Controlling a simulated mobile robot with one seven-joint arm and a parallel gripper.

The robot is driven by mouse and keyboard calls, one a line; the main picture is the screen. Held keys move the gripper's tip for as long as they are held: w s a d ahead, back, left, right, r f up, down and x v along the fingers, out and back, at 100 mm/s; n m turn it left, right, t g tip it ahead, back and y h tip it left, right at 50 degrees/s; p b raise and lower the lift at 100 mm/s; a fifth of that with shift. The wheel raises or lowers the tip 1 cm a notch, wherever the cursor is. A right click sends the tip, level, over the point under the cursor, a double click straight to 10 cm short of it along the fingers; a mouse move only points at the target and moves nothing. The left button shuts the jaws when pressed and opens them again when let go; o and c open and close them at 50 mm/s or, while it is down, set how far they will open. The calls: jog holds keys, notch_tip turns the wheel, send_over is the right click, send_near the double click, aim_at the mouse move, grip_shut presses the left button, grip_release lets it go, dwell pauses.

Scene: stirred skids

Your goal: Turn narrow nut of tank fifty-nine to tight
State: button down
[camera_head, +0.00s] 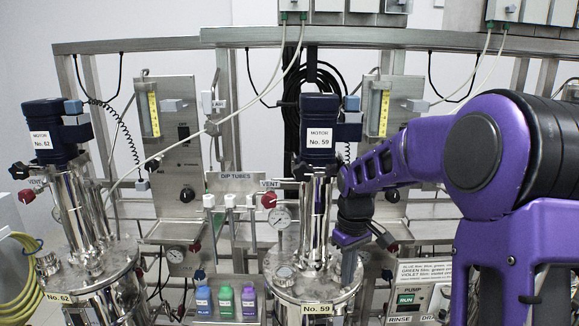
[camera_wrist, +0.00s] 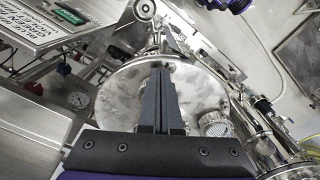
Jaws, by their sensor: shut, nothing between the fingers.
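Tank fifty-nine (camera_head: 315,288) stands in the middle of the head view, labelled No. 59 on its front. Its round steel lid also fills the middle of the wrist view (camera_wrist: 125,85). Its dark blue motor (camera_head: 319,125) sits on a shiny steel column. My gripper (camera_head: 348,279) points down over the right part of the lid. In the wrist view its two dark fingers (camera_wrist: 160,68) lie together over the lid, shut with nothing between them. I cannot tell whether the fingers touch the lid. I cannot pick out the narrow nut with certainty in either view.
A pressure gauge (camera_head: 281,218) rises at the lid's left. Tank sixty-two (camera_head: 90,275) stands at the left. Blue, green and purple bottles (camera_head: 225,300) stand between the tanks. Hanging cables cross above.

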jog(key=shift+d+r+p, duration=0.15)
jog(key=shift+r+p, duration=0.9)
jog(key=shift+r, duration=0.3)
notch_tip(320, 180, up, 3)
jog(key=shift+s+r, duration=0.1)
jog(key=shift+r, duration=0.05)
jog(key=shift+d, duration=0.1)
jog(key=f+n+b, duration=0.1)
jog(key=n, duration=0.1)
jog(key=w+d+f+n+b, duration=0.1)
jog(key=n+b, duration=0.1)
jog(key=f+n+b, duration=0.1)
jog(key=n+b, duration=0.1)
jog(key=shift+w+d+f, duration=0.2)
jog(key=shift+w+d, duration=0.1)
jog(key=shift+w, duration=0.05)
jog(key=shift+f+b, duration=0.6)
jog(key=shift+f, duration=0.75)
